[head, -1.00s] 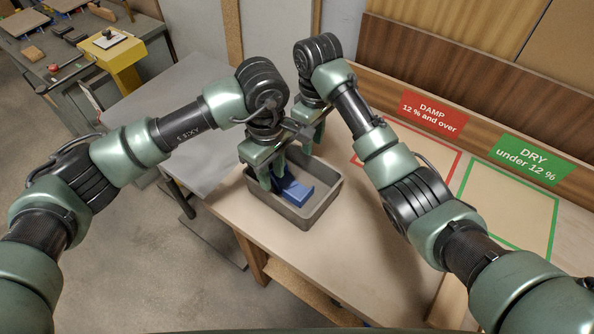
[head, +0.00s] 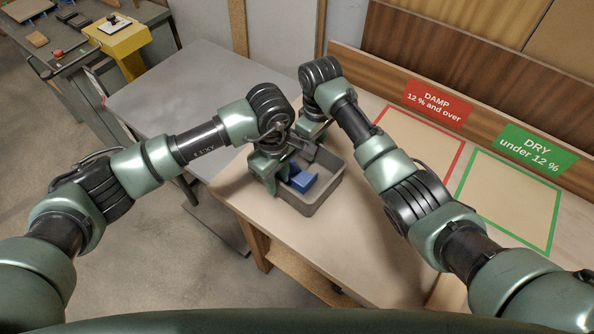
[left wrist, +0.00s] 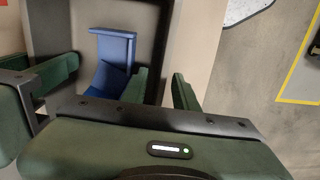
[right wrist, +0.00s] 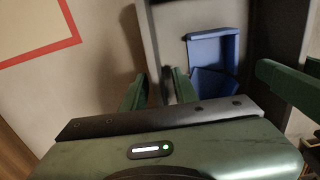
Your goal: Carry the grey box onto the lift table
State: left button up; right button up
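The grey box (head: 322,197) stands on the wooden bench top, with a blue block-like part (head: 304,181) inside it. My left gripper (head: 268,180) is at the box's near left wall; in the left wrist view its fingers (left wrist: 160,90) stand apart on either side of that wall. My right gripper is at the far wall, its fingers mostly hidden in the head view; in the right wrist view its fingers (right wrist: 158,90) are apart, also astride a wall. I see no clear grip on either. The grey flat-topped table (head: 165,85), probably the lift table, stands left of the bench.
The wooden bench (head: 310,245) has free room in front of the box. A red-framed DAMP area (head: 415,140) and a green-framed DRY area (head: 510,200) lie to the right, with signs behind them. A yellow stand (head: 122,40) and a workbench are at the far left.

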pick_arm(q)
grip_shut()
pick_arm(e)
grip_shut()
dwell(1.2)
